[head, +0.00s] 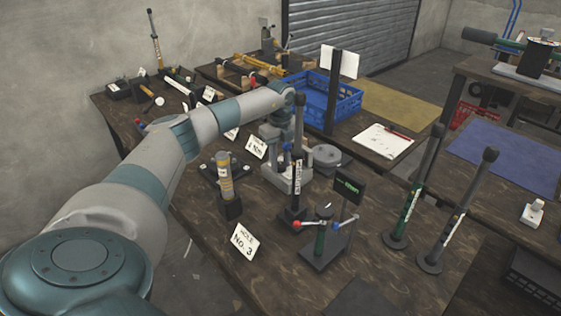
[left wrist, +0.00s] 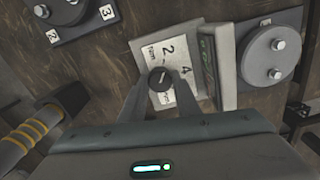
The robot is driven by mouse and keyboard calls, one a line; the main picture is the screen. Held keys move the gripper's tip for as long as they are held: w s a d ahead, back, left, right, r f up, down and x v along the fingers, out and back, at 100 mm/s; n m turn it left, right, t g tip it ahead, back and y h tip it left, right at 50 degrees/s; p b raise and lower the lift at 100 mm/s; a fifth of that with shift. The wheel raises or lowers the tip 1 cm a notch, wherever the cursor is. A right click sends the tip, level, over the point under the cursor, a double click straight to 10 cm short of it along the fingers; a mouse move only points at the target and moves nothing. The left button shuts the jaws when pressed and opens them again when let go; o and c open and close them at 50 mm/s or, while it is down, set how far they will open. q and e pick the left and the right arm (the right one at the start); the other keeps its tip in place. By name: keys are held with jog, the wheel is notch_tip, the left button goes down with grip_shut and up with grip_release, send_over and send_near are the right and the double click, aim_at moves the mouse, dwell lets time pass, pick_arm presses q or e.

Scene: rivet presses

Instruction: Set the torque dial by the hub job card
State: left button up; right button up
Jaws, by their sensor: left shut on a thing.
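In the left wrist view, the torque dial's black knob (left wrist: 160,79) sits on a pale plate (left wrist: 178,62) printed with a 2 and a 4. The knob has a short pale pointer mark; I cannot tell exactly which figure it meets. My left gripper (left wrist: 160,92) is shut on the knob, one finger on each side. In the head view my left arm reaches to the grey press (head: 287,178), its fingers largely hidden behind an upright labelled tool. A white card (head: 257,147) reading about 4 Nm stands left of the press. My right gripper is out of view.
A round grey hub (head: 322,158) lies right of the press, with pins showing in the left wrist view (left wrist: 270,50). A yellow-banded tool (head: 226,182), a "HOLE NO. 3" card (head: 243,241) and a small display (head: 349,187) stand in front. A blue crate (head: 316,100) is behind.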

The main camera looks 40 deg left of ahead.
pick_arm(q)
jog(key=m, duration=0.4)
jog(key=shift+m+b, duration=0.4)
jog(key=m, duration=0.2)
jog(key=shift+m, duration=0.3)
jog(key=shift+m+b, duration=0.35)
jog(key=shift+m, duration=1.35)
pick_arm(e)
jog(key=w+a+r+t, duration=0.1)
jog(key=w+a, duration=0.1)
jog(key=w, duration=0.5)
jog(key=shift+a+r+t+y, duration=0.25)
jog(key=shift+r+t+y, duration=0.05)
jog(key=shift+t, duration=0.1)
pick_arm(q)
jog(key=o, duration=1)
jog(key=shift+o, duration=0.2)
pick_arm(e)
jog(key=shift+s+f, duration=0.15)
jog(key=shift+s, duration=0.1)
